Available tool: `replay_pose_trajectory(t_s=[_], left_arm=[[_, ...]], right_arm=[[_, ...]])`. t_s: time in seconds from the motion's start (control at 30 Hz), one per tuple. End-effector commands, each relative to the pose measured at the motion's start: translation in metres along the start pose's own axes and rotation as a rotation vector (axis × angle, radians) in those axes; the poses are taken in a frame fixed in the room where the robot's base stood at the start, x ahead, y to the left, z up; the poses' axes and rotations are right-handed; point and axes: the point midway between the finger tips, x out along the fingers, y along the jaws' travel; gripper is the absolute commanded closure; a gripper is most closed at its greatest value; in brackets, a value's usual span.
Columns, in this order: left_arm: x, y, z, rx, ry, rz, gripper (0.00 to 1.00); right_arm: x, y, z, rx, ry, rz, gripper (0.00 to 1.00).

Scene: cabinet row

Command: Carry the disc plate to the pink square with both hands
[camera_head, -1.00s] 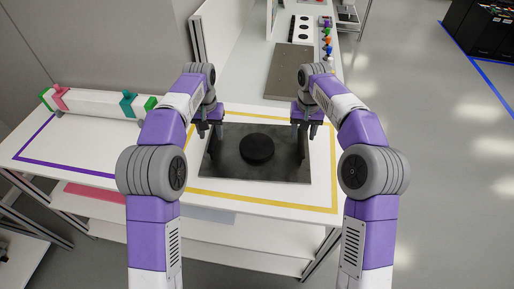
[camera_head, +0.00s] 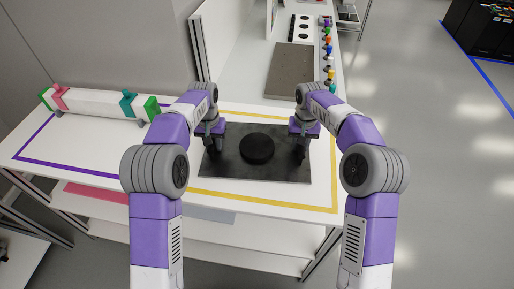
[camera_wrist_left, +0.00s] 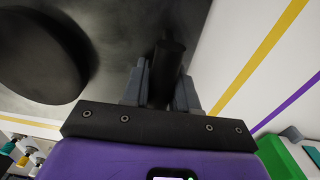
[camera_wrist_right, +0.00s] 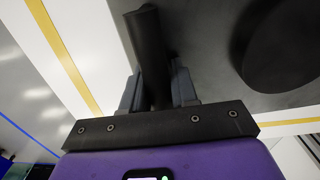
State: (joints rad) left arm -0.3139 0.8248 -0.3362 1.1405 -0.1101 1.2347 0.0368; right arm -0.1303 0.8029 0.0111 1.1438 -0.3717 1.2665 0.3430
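The disc plate (camera_head: 228,168) is a dark grey plate with a black disc (camera_head: 257,148) on its middle. It lies inside the yellow outline on the white table. A dark upright handle stands at each side; the left handle (camera_wrist_left: 167,65) and the right handle (camera_wrist_right: 149,45) show in the wrist views. My left gripper (camera_head: 212,150) and right gripper (camera_head: 301,150) are at these handles, with the fingers on either side of each. Whether the fingers press on them cannot be told. A pink patch (camera_head: 95,193) shows on the lower shelf at left, partly hidden by the tabletop.
A white block (camera_head: 95,103) with pink and green fittings stands at the table's back left, beyond a purple outline (camera_head: 62,165). A perforated grey board (camera_head: 290,70) and several coloured pieces (camera_head: 327,50) lie farther back. Floor at right is clear.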

Motion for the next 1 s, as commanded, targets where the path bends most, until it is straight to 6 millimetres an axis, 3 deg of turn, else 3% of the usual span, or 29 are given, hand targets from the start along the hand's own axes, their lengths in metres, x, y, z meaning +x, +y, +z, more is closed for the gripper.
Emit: replay_pose_trajectory(t_s=[0.03, 0.13, 0.73, 1.0], left_arm=[[0.000, 0.000, 0.000, 0.000, 0.000, 0.000, 0.87], [0.000, 0.000, 0.000, 0.000, 0.000, 0.000, 1.00], [-0.003, 0.000, -0.001, 0.000, 0.003, 0.000, 1.00], [-0.018, 0.000, 0.000, 0.000, 0.003, 0.000, 1.00]], right_arm=[[0.000, 0.000, 0.000, 0.000, 0.000, 0.000, 0.87], [0.000, 0.000, 0.000, 0.000, 0.000, 0.000, 1.00], [-0.003, 0.000, -0.001, 0.001, 0.003, 0.000, 1.00], [-0.018, 0.000, -0.001, 0.001, 0.003, 0.000, 1.00]])
